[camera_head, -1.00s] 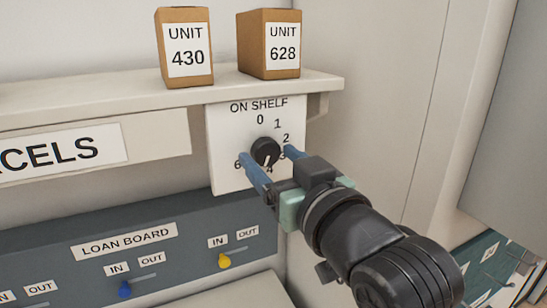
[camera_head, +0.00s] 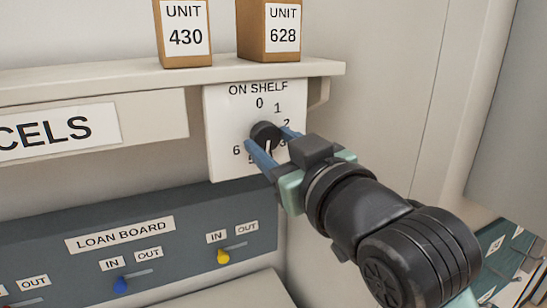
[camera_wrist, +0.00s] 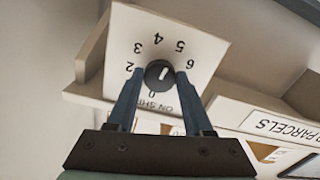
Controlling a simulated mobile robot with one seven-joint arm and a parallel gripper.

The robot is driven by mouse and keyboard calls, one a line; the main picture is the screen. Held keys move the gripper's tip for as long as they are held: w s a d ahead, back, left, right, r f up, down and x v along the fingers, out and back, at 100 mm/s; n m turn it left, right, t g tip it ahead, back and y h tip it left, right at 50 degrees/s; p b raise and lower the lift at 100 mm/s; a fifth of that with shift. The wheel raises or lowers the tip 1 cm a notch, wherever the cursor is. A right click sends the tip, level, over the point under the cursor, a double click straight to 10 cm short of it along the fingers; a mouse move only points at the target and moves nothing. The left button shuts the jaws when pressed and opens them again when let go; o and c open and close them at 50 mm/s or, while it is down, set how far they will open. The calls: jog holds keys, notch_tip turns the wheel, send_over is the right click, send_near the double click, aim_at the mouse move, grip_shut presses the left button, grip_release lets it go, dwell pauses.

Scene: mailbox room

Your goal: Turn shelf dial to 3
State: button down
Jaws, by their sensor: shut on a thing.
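The black shelf dial (camera_head: 265,130) sits on a white plate (camera_head: 222,115) marked "ON SHELF", with numbers from 0 to 6 around it. My gripper (camera_head: 273,138) has its blue fingers on either side of the dial and is shut on it. The wrist view shows the dial (camera_wrist: 157,72) upside down between the fingertips (camera_wrist: 159,77). Its white mark points to the side of 4 and 5, near 4; I cannot tell exactly. The number 1 is hidden by a finger in the wrist view; 4 is hidden in the head view.
Two boxes, "UNIT 430" (camera_head: 184,36) and "UNIT 628" (camera_head: 270,32), stand on the shelf (camera_head: 120,77) above the plate. A grey loan board (camera_head: 180,222) with coloured sliders is below. The wall right of the plate is bare.

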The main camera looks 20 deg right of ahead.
jog(key=n+b, duration=0.6)
jog(key=shift+f+n, duration=0.15)
jog(key=shift+n, duration=0.15)
jog(key=n+b, duration=0.3)
jog(key=shift+r+n+b, duration=0.2)
jog(key=shift+n+b, duration=0.65)
jog(key=shift+n, duration=0.95)
jog(key=shift+c, duration=1.5)
grip_release()
